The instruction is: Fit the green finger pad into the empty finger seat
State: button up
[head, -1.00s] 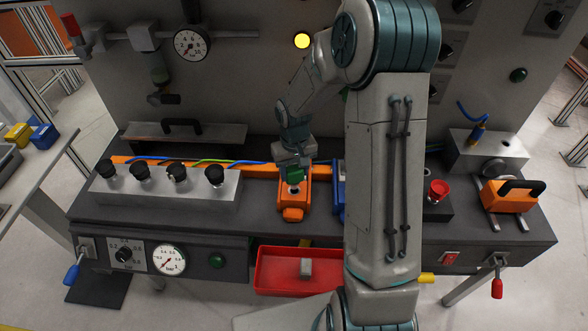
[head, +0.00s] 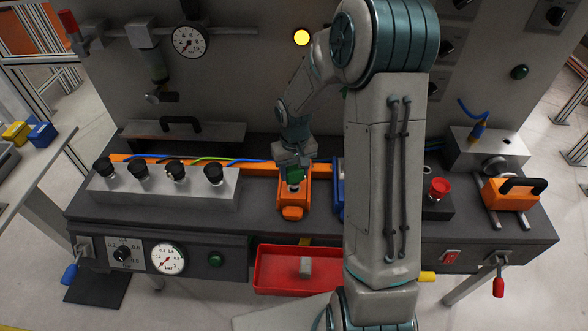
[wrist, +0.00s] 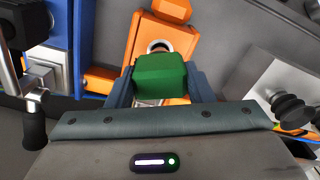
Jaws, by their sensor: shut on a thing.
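The green finger pad (head: 295,175) is held between the two fingers of my gripper (head: 293,165). In the wrist view the pad (wrist: 161,75) sits squarely between the blue-grey fingers of the gripper (wrist: 160,88). The pad is over the orange unit (head: 293,200) on the bench; the unit also shows in the wrist view (wrist: 150,30). A round metal-rimmed opening (wrist: 160,46) in the unit shows just beyond the pad. The finger seat itself is hidden or cannot be made out, and I cannot tell whether the pad touches the unit.
A blue unit (head: 338,188) stands close right of the orange one. A grey block with several black knobs (head: 165,188) stands to the left. A red tray (head: 285,270) with a grey piece (head: 305,267) is below the front edge. A red button (head: 438,188) is at right.

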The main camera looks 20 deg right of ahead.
aim_at(294, 178)
jog(key=shift+f+b, duration=1.25)
jog(key=shift+f, duration=0.35)
jog(key=o, duration=1.2)
jog(key=shift+c, duration=0.2)
